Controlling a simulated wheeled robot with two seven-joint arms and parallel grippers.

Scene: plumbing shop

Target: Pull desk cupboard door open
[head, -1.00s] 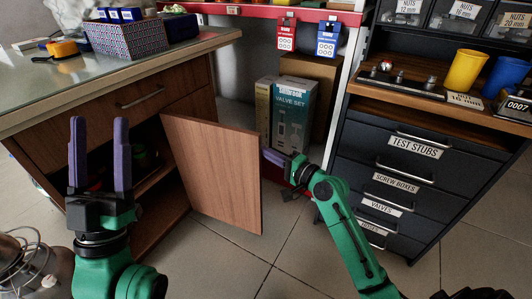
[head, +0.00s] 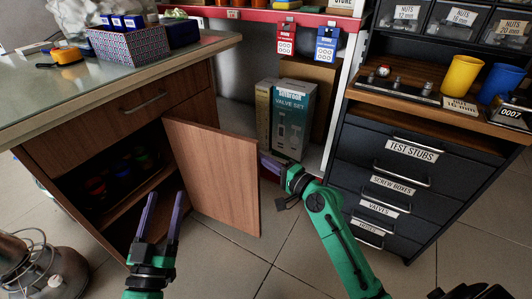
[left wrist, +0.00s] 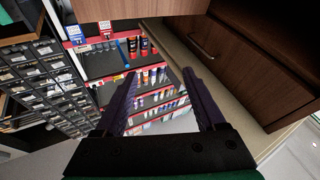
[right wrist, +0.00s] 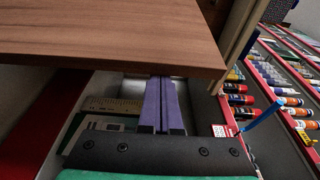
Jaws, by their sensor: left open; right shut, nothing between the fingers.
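The desk cupboard door (head: 213,178) is a brown wood panel, swung out from the desk (head: 70,155) so the shelves inside show. In the right wrist view the door (right wrist: 110,35) spans the top. My right gripper (head: 264,160) is shut and empty, its fingertips at the door's free edge. In the right wrist view its purple fingers (right wrist: 163,95) reach under the panel; contact is unclear. My left gripper (head: 165,212) is open and empty, in front of the cupboard opening and left of the door. It also shows in the left wrist view (left wrist: 160,95).
A dark drawer cabinet (head: 395,175) stands on the right. Valve set boxes (head: 290,115) stand behind the door. A lantern-like object (head: 45,270) is on the floor at lower left. Tiled floor (head: 225,265) is clear in front of the door.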

